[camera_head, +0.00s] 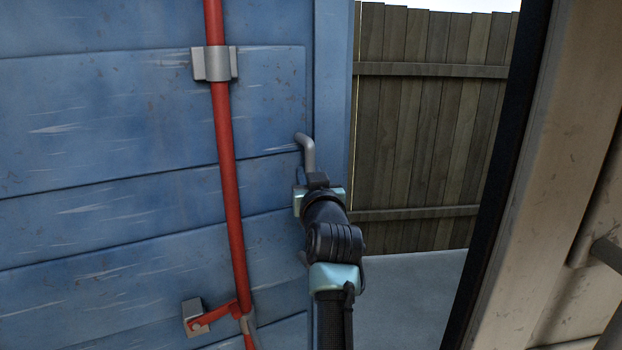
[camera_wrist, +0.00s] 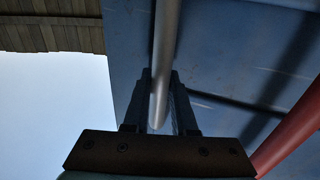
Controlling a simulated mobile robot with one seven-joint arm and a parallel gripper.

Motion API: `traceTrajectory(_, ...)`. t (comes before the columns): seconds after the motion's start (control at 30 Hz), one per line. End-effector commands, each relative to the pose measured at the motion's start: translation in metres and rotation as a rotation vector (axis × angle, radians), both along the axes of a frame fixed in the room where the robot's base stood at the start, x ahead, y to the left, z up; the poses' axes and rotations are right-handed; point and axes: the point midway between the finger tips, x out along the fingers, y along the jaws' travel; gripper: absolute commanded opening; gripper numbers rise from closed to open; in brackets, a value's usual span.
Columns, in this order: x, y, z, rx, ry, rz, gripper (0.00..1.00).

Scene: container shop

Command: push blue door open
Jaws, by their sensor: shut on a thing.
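The blue door (camera_head: 110,125) is a scuffed metal panel filling the left of the head view. It also shows in the wrist view (camera_wrist: 215,60). A grey bar handle (camera_head: 308,150) is fixed near the door's right edge; its upper bend shows above my gripper (camera_head: 315,182). In the wrist view the handle (camera_wrist: 165,50) runs down between the two dark fingers of my gripper (camera_wrist: 160,95), which is shut on it. The part of the handle behind my gripper is hidden in the head view.
A red locking rod (camera_head: 225,150) runs down the door, with a grey bracket (camera_head: 214,63) and a red lever (camera_head: 215,315) low down. A beige panel with a black edge (camera_head: 500,190) stands at right. Between them are open grey ground (camera_head: 415,290) and a wooden fence (camera_head: 425,130).

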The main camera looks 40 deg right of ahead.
Motion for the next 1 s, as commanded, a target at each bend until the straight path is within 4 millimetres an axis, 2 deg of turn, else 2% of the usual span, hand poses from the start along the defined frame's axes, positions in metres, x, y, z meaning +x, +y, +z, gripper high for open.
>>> traceTrajectory(0.03,0.002,0.002,-0.011,0.013,0.018,0.006,0.00)
traceTrajectory(0.3,0.002,0.001,-0.014,0.016,0.022,0.005,0.00)
traceTrajectory(0.33,0.002,0.001,-0.014,0.016,0.022,0.005,0.27)
traceTrajectory(0.5,0.001,0.001,-0.010,0.012,0.016,0.003,0.55)
traceTrajectory(0.87,-0.001,0.001,-0.007,0.008,0.011,0.000,0.55)
traceTrajectory(1.0,-0.008,0.005,-0.008,0.006,0.010,0.000,0.55)
